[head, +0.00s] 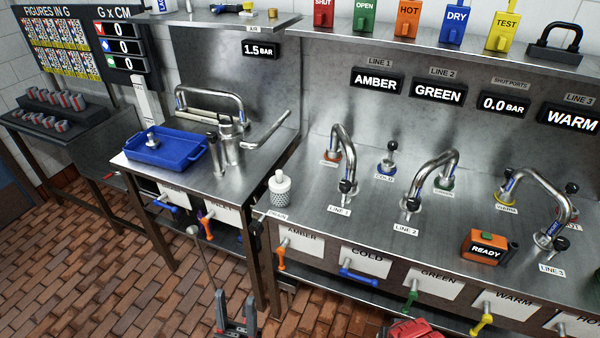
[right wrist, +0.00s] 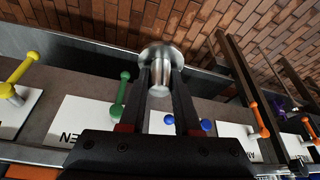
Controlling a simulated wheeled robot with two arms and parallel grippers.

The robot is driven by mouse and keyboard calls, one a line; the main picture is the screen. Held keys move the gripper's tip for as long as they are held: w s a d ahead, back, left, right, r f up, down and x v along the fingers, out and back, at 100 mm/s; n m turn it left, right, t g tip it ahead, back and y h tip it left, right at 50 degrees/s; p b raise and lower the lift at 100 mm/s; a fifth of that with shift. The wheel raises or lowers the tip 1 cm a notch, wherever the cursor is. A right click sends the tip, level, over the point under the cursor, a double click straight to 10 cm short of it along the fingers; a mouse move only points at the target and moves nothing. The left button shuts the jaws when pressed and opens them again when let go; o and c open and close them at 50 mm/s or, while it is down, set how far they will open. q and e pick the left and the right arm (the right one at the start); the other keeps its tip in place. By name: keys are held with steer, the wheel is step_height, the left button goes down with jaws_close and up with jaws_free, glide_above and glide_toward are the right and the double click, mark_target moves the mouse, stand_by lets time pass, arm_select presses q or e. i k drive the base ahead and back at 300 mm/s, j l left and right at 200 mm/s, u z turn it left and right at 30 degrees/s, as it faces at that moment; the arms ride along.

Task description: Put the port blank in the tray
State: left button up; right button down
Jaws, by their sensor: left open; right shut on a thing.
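The port blank (right wrist: 160,60), a shiny metal plug with a round flange, is between the fingers of my right gripper (right wrist: 160,84) in the right wrist view. That gripper is shut on it and holds it clear of the bench front. The tray (head: 178,151) is blue and rectangular, on the steel bench at left in the head view. A small metal piece with a round base (head: 151,142) stands inside it. My left gripper (head: 237,308) is open and empty at the bottom of the head view, low in front of the bench and well away from the tray.
A white perforated canister (head: 280,188) stands near the front edge. Coloured valve handles, such as the orange one (head: 282,255), project from the bench front. An orange READY box (head: 484,248) sits at right.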

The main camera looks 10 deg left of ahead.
mark_target(180, 154)
steer(key=i+j+u, duration=0.15)
steer(key=j, duration=0.2)
steer(key=j+u, duration=0.15)
steer(key=j, duration=0.25)
steer(key=i+j+u, duration=0.25)
steer(key=j, duration=0.4)
steer(key=i+j+u, duration=0.15)
steer(key=i+j, duration=0.1)
steer(key=j, duration=0.05)
